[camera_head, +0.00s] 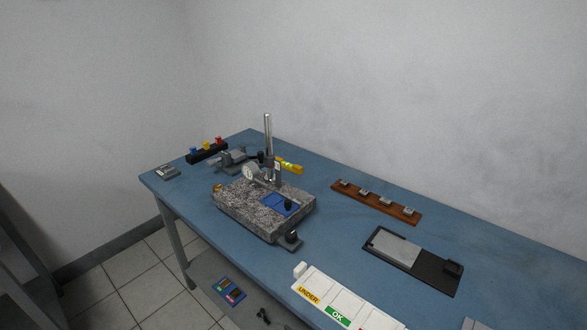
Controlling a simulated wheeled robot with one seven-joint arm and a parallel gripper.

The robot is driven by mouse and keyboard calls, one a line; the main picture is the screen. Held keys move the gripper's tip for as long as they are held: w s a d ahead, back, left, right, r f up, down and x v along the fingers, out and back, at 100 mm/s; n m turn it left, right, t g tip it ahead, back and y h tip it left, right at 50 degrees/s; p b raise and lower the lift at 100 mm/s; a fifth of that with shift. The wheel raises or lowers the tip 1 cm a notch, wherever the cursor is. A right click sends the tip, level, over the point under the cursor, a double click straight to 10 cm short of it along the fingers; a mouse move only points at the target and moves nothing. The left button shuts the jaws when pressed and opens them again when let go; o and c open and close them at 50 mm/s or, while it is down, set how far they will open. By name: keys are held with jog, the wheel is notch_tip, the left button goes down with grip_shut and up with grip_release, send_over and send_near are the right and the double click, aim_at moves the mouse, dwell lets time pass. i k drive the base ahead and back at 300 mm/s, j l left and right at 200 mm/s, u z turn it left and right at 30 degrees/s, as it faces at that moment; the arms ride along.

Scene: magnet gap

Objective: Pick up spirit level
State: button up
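A small yellow bar (290,168), which looks like the spirit level, shows on the blue table just behind and right of the upright metal post of a gauge stand (268,150). Its left end is partly hidden by the stand, and I cannot tell exactly what it rests on. My gripper is not in view.
The stand rises from a speckled granite block (240,212) bearing a blue pad. A vise (232,160) and a black rack (206,153) stand at the back left. A brown strip (375,203), black tray (442,280) and labelled white tray (320,283) lie right. Bare blue tabletop lies between.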

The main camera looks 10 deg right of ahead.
aim_at(298, 170)
jog(key=i+j+z, duration=0.1)
jog(key=i+j, duration=0.6)
jog(key=j+z, duration=0.15)
jog(key=z, duration=0.3)
jog(key=j+z, duration=0.2)
jog(key=z, duration=0.25)
jog(key=j+z, duration=0.25)
jog(key=j, duration=0.25)
jog(key=k+j+z, duration=0.2)
jog(key=j, duration=0.3)
jog(key=j+z, duration=0.25)
jog(key=j, duration=0.25)
jog(key=k+j+z, duration=0.1)
jog(key=j+z, duration=0.15)
jog(key=j, duration=0.2)
